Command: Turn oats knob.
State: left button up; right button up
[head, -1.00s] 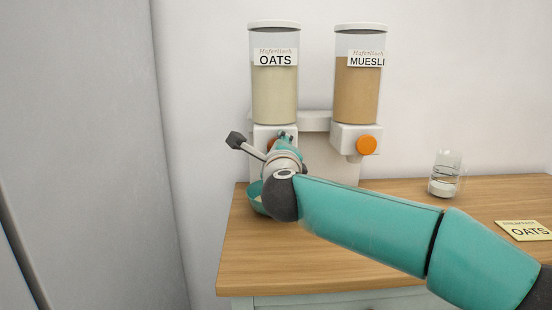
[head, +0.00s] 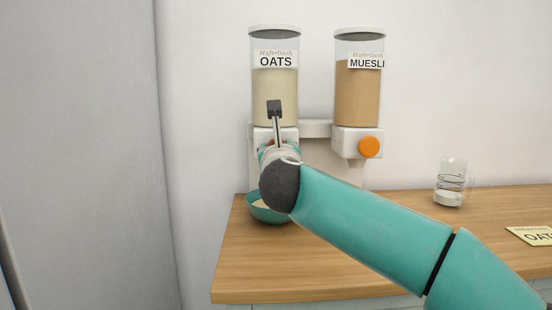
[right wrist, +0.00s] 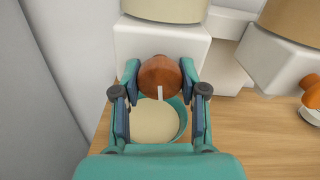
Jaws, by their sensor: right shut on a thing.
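The oats dispenser (head: 275,95) is a clear cylinder labelled OATS, partly filled with pale oats, on a white holder. Its round orange-brown oats knob (right wrist: 160,75) shows in the right wrist view, with a short pale strip at its lower edge. My right gripper (right wrist: 160,72) is shut on the knob, one finger on each side. In the head view my wrist hides most of the knob. A teal bowl (head: 256,209) stands below on the counter; the right wrist view shows pale oats (right wrist: 152,121) in it. My left gripper is not in view.
The muesli dispenser (head: 357,95) with its orange knob (head: 369,147) is just to the right. A glass mug (head: 449,184) and a yellow OATS card (head: 533,236) are on the wooden counter (head: 370,220). A grey panel (head: 80,150) stands at left.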

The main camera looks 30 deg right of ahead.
jog(key=shift+w+a+f+m+b, duration=0.15)
jog(key=shift+f+m+b, duration=0.3)
jog(key=shift+m, duration=0.35)
jog(key=o, duration=1.1)
jog(key=shift+r, duration=0.2)
jog(key=shift+v, duration=6)
